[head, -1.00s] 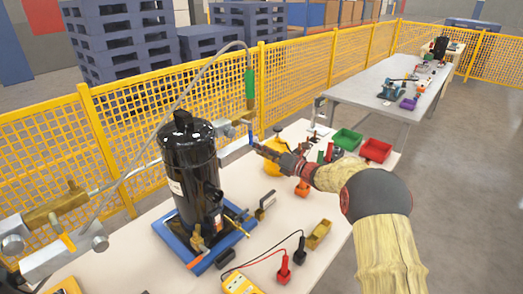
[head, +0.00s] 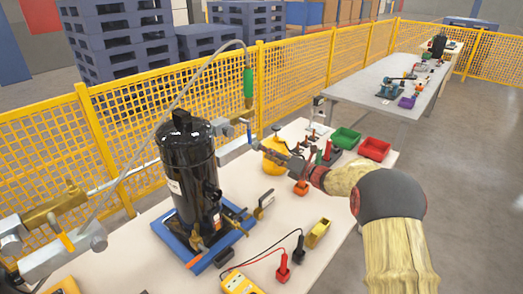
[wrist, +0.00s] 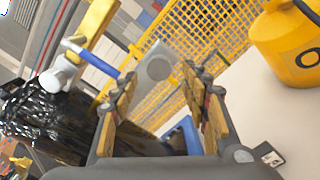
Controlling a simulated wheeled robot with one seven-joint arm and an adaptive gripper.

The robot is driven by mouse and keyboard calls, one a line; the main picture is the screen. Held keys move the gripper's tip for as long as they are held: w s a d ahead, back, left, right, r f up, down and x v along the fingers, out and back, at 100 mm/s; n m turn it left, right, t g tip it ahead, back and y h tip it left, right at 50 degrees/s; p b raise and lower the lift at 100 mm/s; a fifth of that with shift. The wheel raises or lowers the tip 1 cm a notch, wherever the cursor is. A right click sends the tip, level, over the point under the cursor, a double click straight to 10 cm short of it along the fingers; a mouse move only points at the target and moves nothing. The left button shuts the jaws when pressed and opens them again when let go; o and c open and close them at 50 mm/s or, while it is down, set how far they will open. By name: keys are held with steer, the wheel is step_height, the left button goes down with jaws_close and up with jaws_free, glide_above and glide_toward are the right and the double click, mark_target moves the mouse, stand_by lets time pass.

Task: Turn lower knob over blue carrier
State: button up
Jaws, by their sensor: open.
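The black compressor (head: 188,178) stands upright on the blue carrier (head: 168,238) in the head view. Part of the carrier (wrist: 191,136) shows blue between my fingers in the wrist view. A round grey knob-like end (wrist: 157,62) appears between my fingertips, farther off and not touched. Beside it are a blue handle (wrist: 92,58) and a brass bar. In the head view the blue handle (head: 249,132) hangs by the grey fitting (head: 223,127) right of the compressor's top. My gripper (head: 279,142), also in the wrist view (wrist: 160,74), is open and empty, right of this fitting. I cannot tell which part is the lower knob.
A yellow canister (head: 273,163) stands just under my gripper; it also fills the wrist view's upper right (wrist: 290,45). A multimeter (head: 238,283) with leads lies in front. A yellow fence (head: 130,128) runs behind.

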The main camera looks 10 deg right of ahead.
steer(key=v, duration=0.8)
